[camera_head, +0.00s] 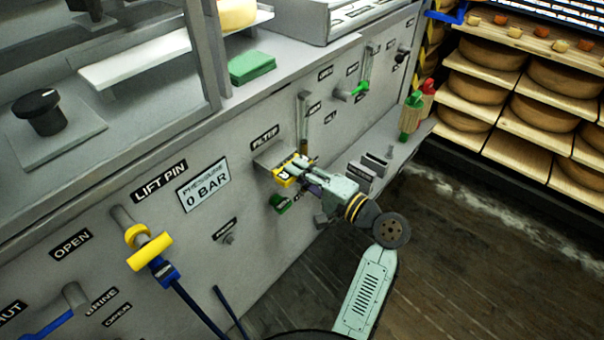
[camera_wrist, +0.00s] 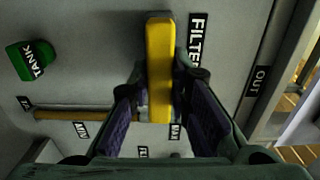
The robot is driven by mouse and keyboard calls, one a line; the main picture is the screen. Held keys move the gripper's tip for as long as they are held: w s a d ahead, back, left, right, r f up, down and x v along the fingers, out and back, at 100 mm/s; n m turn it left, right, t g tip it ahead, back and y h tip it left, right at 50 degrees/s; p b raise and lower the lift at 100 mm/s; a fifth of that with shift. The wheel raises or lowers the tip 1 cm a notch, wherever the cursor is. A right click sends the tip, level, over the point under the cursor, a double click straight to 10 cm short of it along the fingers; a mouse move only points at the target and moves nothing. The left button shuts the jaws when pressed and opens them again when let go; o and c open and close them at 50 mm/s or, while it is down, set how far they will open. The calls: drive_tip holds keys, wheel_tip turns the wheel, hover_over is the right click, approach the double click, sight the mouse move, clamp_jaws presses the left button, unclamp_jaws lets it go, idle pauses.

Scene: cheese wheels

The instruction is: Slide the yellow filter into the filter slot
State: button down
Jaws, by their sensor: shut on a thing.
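My gripper (camera_head: 296,170) is at the panel front, just below the FILTER label (camera_head: 265,137). It is shut on the yellow filter (camera_head: 283,178). In the wrist view the filter (camera_wrist: 160,45) is a long yellow bar between the two dark fingers (camera_wrist: 161,92), beside the FILTER label (camera_wrist: 195,42). A grey ledge (camera_head: 265,160) juts from the panel under the label, next to the filter. The slot opening is hidden, and I cannot tell whether the filter's end is inside it.
A green TANK knob (camera_head: 280,202) sits just below my gripper and shows in the wrist view (camera_wrist: 33,60). A vertical gauge tube (camera_head: 303,120) is above it. A yellow lift-pin handle (camera_head: 150,252) sticks out at left. Cheese shelves (camera_head: 490,95) stand right; the floor (camera_head: 470,260) is clear.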

drive_tip(key=shift+w+a, duration=0.35)
drive_tip(key=shift+a, duration=0.2)
drive_tip(key=c, duration=1.4)
unclamp_jaws()
drive_tip(key=v, duration=1.2)
drive_tip(key=shift+d, duration=0.1)
